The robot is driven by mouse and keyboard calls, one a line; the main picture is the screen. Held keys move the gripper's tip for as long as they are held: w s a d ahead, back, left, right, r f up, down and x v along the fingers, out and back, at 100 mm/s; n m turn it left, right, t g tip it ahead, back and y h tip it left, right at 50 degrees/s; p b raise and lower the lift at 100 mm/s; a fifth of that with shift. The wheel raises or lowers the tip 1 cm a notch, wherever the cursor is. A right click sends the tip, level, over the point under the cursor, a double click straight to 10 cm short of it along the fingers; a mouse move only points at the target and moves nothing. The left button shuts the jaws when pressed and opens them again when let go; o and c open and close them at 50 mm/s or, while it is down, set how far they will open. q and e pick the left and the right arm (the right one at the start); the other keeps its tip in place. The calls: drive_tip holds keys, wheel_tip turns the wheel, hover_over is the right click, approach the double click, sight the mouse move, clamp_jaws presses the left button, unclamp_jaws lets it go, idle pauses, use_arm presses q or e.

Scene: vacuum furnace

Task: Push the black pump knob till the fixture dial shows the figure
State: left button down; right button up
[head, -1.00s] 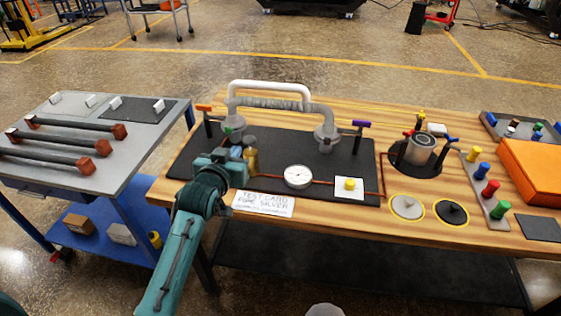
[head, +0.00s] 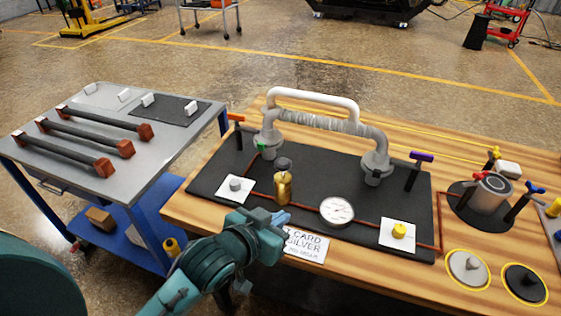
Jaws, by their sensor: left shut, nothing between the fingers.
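The fixture dial (head: 337,211) is a round white gauge near the front of a black mat (head: 310,195); its figure is too small to read. A black knob on a black disc (head: 525,283) sits in a yellow ring at the lower right. A brass cylinder with a dark cap (head: 283,183) stands left of the dial; I cannot tell which is the pump knob. My left gripper (head: 268,228) is shut and empty over the bench's front edge, left of the dial and apart from both knobs. My right gripper is out of view.
A grey button on a white plate (head: 236,185) and a yellow button (head: 399,231) flank the dial. A printed card (head: 305,246) lies beside my gripper. A wrapped pipe with a white handle (head: 315,98) rises behind. A grey cart (head: 170,145) stands left.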

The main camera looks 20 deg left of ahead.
use_arm(q)
drive_tip(key=w+a+r+n+t+y+b, duration=0.1)
drive_tip(key=a+r+b, duration=0.1)
drive_tip(key=r, duration=0.3)
drive_tip(key=w+a+r+n+t+y+b, duration=0.1)
drive_tip(key=a+r+t+y+b, duration=0.1)
drive_tip(key=r, duration=0.3)
drive_tip(key=shift+w+a+n+b, duration=0.15)
drive_tip(key=shift+w+n+b, duration=0.25)
drive_tip(key=shift+b, duration=0.5)
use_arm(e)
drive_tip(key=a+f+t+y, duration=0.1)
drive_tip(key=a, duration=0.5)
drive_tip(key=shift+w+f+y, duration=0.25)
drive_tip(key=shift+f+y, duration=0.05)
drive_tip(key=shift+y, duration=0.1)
use_arm(q)
drive_tip(key=b, duration=0.2)
hover_over(283, 164)
drive_tip(key=s, duration=0.2)
wheel_tip(283, 164, down, 2)
drive_tip(key=shift+w+a+f+b, duration=0.1)
drive_tip(key=shift+f+b, duration=0.05)
drive_tip(key=shift+f, duration=0.95)
drive_tip(key=shift+a+f+b, duration=0.1)
drive_tip(key=shift+f+b, duration=0.05)
drive_tip(key=shift+f, duration=0.95)
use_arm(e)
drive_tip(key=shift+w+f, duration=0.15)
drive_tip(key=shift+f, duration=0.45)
